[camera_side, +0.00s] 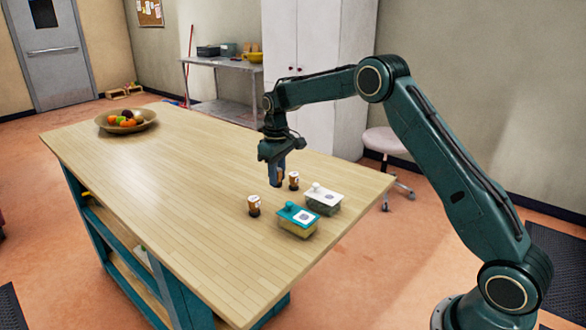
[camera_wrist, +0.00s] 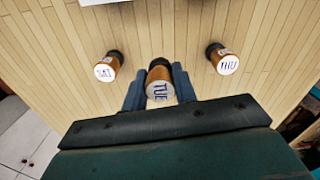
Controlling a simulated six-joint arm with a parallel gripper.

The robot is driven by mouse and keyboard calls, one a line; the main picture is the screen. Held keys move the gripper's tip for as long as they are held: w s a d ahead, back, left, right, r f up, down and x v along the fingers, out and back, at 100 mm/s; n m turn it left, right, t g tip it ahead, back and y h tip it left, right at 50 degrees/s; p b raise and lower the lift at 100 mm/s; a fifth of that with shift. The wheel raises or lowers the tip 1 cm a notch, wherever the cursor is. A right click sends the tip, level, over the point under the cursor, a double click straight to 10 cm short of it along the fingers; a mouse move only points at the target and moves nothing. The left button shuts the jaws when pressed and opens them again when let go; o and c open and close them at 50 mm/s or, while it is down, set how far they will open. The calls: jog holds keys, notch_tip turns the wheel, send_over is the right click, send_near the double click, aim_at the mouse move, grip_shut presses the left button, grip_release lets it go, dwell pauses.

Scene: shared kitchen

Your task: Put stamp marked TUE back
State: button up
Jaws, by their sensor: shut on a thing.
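The stamp marked TUE (camera_wrist: 160,82) is a brown cylinder with a white end and blue letters. It is between the two fingers of my gripper (camera_wrist: 160,92), which is shut on it, the lettered end facing the wrist camera. In the side view my gripper (camera_side: 277,180) points down close to the table top, with a bit of the brown stamp (camera_side: 280,175) showing; I cannot tell whether it touches the table. Two similar stamps stand apart from it: one on the left (camera_wrist: 106,68), letters hard to read, perhaps SAT, and one marked THU (camera_wrist: 225,61) on the right.
In the side view, loose stamps (camera_side: 254,206) (camera_side: 293,181) stand near a teal-lidded box (camera_side: 297,218) and a white-lidded box (camera_side: 322,198), both with knobs. A fruit bowl (camera_side: 126,121) is at the far left. The table (camera_side: 180,185) is otherwise clear.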

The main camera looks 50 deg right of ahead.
aim_at(278, 187)
jog(key=shift+f, duration=0.2)
jog(key=shift+f, duration=2.05)
jog(key=shift+f, duration=0.2)
jog(key=o, duration=1)
jog(key=shift+r, duration=0.1)
notch_tip(278, 187, up, 12)
jog(key=shift+f, duration=0.1)
jog(key=shift+r, duration=0.2)
jog(key=shift+r, duration=0.1)
